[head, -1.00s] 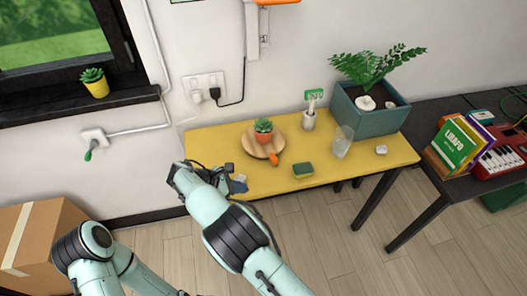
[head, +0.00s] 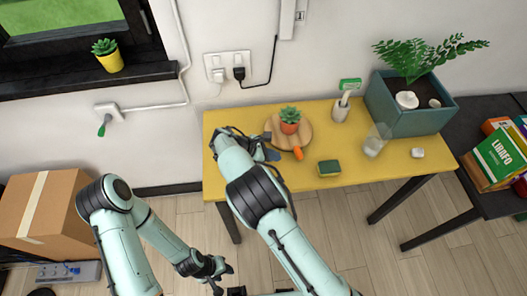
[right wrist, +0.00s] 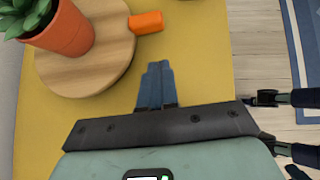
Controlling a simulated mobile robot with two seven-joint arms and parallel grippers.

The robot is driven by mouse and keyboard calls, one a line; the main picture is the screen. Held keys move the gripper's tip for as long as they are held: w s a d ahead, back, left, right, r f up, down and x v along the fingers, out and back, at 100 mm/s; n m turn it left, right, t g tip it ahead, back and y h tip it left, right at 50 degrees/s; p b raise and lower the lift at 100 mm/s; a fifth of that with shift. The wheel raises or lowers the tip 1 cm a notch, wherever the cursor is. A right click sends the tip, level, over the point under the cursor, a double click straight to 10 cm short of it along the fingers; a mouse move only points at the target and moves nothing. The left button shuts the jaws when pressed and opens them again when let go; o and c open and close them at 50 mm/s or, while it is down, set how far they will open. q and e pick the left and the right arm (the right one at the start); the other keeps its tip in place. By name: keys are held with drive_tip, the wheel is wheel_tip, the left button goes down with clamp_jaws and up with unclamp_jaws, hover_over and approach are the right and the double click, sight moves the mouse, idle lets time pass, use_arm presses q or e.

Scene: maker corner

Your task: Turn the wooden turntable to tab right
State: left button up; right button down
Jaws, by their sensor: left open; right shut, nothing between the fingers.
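The round wooden turntable (head: 304,136) lies on the left part of the yellow table and carries an orange pot with a succulent (head: 290,122). Its orange tab (head: 298,153) points to the table's front edge, slightly right. In the right wrist view the turntable (right wrist: 88,73) is at upper left, with the tab (right wrist: 147,22) at its right. My right gripper (head: 271,154) is shut and empty, just left of the tab in the head view. Its closed blue fingers (right wrist: 155,85) are apart from turntable and tab. My left gripper (head: 222,276) is open and empty, low in front of the table.
A cup with a brush (head: 341,108), a clear glass (head: 375,142), a small white object (head: 417,153) and a teal planter (head: 405,118) stand further right. A cardboard box (head: 52,215) is on the left.

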sight(296, 156)
drive_tip(key=d, duration=0.1)
drive_tip(key=d+f, duration=0.1)
drive_tip(key=d, duration=0.2)
drive_tip(key=shift+w+f, duration=0.15)
drive_tip(key=shift+w, duration=0.25)
drive_tip(key=shift+w+d, duration=0.15)
drive_tip(key=shift+d, duration=0.6)
